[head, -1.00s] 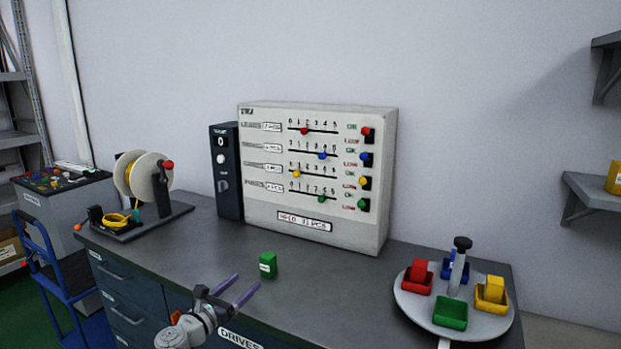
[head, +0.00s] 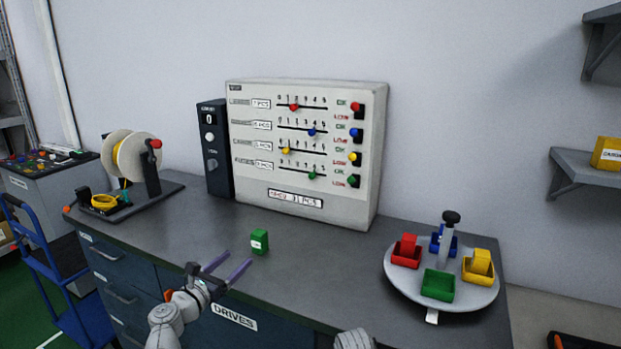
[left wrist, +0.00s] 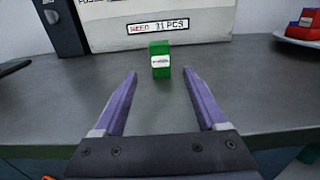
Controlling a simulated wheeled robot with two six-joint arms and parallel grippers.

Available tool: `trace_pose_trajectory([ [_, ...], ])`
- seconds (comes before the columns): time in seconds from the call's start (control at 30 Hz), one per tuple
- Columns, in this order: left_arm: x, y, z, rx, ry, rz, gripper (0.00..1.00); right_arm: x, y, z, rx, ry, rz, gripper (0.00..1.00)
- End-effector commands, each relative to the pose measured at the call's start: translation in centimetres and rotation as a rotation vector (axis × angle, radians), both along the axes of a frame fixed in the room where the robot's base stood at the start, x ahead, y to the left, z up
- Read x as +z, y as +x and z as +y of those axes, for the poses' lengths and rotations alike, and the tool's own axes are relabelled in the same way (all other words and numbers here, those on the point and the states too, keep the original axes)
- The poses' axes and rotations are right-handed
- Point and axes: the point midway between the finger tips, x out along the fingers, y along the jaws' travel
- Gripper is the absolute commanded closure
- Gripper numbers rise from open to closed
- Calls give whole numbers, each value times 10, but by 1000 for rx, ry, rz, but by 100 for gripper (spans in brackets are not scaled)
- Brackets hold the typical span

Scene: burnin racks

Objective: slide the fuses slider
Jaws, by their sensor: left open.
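The fuses slider is the bottom row of the white panel (head: 310,205); its green knob (head: 313,175) sits right of the middle of its slot. A green switch (head: 353,181) is at the end of that row. My left gripper (head: 240,257) is open and empty over the bench front, below and left of the panel. A small green block (head: 260,241) stands upright just beyond its fingertips. In the left wrist view the block (left wrist: 160,60) is ahead between the open purple fingers (left wrist: 160,72), apart from them. The slider rows are out of that view. My right gripper is not seen.
A dark counter box (head: 215,150) stands left of the panel, and a wire spool (head: 132,157) is farther left. A round turntable (head: 405,285) with coloured bins stands at the bench's right. The bench between block and turntable is clear.

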Motion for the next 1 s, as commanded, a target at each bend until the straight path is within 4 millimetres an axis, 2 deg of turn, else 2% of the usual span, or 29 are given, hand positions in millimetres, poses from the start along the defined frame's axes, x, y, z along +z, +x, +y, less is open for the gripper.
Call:
trace_pose_trajectory([
  [0.13,0,0,0,0,0,0,27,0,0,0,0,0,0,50],
  [0.27,12,14,-4,-5,-8,3,42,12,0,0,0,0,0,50],
  [0.37,39,49,-19,-19,-28,10,42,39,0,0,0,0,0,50],
  [0.5,80,109,-56,-38,-72,28,42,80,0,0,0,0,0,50],
  [0.6,103,145,-86,-49,-100,40,42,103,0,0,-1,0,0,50],
  [0.7,120,171,-111,-56,-124,49,42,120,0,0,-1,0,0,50],
  [0.83,129,189,-132,-61,-141,56,42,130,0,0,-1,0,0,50],
  [1.0,130,192,-139,-61,-147,60,42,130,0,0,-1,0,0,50],
])
